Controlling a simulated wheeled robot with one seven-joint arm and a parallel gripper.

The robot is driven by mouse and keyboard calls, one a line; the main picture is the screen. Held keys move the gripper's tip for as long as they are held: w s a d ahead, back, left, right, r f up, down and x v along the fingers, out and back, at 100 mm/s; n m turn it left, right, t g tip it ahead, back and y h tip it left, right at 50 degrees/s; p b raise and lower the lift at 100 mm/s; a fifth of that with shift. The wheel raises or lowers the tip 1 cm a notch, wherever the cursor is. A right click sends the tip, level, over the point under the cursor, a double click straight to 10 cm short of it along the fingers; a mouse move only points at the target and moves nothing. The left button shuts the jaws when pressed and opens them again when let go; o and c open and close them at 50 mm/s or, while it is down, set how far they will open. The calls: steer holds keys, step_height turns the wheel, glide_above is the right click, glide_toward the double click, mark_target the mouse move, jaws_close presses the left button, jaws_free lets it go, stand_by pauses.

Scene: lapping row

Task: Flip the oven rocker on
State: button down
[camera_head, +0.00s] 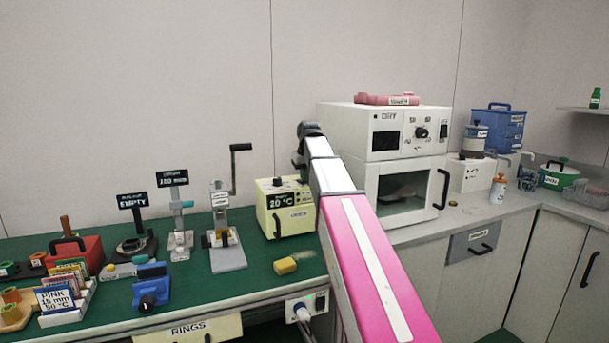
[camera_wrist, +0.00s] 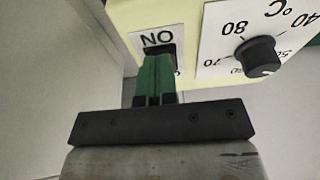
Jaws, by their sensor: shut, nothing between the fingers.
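The cream oven (camera_head: 287,207) stands on the green bench in the head view, with a 20 °C display and a dark door handle. In the wrist view its cream face (camera_wrist: 122,14) carries a dark rocker (camera_wrist: 176,50) beside an upside-down ON label (camera_wrist: 157,38). My gripper (camera_wrist: 158,58) is shut and empty, its green fingers directly over the rocker and hiding part of it. I cannot tell whether the tips touch it or which way it is tilted. My gripper is hidden in the head view.
A dial (camera_wrist: 258,56) with temperature marks is right of the rocker in the wrist view. A larger white oven (camera_head: 393,178) stands to the right on the grey counter.

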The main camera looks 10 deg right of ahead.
steer(key=shift+s+f, duration=0.25)
steer(key=shift+f, duration=0.2)
steer(key=shift+w, duration=0.1)
steer(key=shift+r, duration=0.2)
steer(key=shift+r, duration=0.7)
steer(key=shift+r, duration=0.1)
steer(key=shift+r, duration=0.3)
step_height(320, 180, up, 3)
steer(key=shift+f, duration=0.1)
steer(key=s+d+r, duration=0.1)
steer(key=s+r, duration=0.4)
steer(key=r, duration=0.4)
